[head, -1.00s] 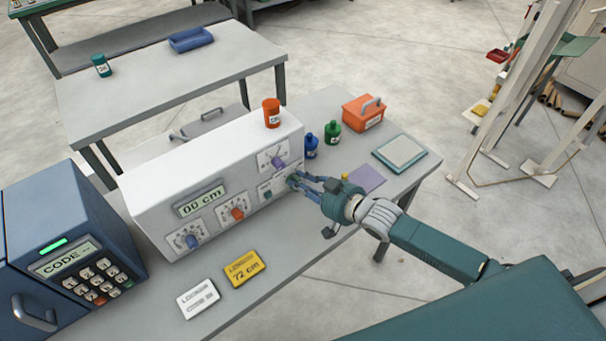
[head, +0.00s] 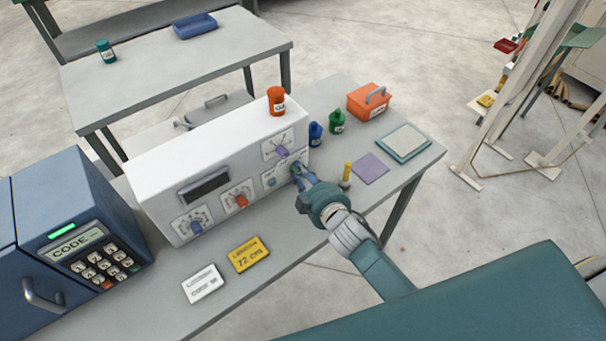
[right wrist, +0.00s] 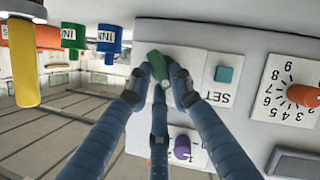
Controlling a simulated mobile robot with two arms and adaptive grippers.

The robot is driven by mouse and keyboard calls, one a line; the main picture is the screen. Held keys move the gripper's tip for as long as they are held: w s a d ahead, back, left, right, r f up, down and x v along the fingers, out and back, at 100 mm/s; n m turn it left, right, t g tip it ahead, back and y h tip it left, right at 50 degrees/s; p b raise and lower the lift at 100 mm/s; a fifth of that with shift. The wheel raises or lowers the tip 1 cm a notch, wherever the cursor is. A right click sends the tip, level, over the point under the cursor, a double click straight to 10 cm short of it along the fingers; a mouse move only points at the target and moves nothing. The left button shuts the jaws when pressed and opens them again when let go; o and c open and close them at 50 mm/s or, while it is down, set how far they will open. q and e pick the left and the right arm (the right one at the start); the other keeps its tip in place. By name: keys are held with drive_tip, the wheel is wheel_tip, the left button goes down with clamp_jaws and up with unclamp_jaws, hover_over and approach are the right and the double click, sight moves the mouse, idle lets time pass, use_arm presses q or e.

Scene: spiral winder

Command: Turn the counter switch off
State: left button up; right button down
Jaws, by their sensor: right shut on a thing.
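The white counter box (head: 160,165) stands on the grey table in the head view. Its display (head: 205,186) is dark and blank. My right gripper (head: 300,175) is at the right end of the front panel, shut on the green switch knob. In the right wrist view the green knob (right wrist: 157,66) sits between the fingertips of my right gripper (right wrist: 157,84), tilted on its white plate. Beside it are a teal SET button (right wrist: 224,74), an orange dial (right wrist: 303,95) and a purple knob (right wrist: 182,147). My left gripper is not in view.
A blue keypad box (head: 75,215) stands at the left. A white card (head: 203,284) and a yellow card (head: 248,254) lie in front. A yellow-handled tool (head: 347,172) stands close to my right gripper. An orange jar (head: 276,100) is on top of the counter box.

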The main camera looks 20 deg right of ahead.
drive_tip(key=shift+n+t+h+b, duration=0.3)
drive_tip(key=shift+n, duration=0.1)
idle(0.3)
drive_tip(key=c, duration=1.8)
unclamp_jaws()
drive_tip(key=shift+a, duration=0.1)
drive_tip(key=v, duration=1.2)
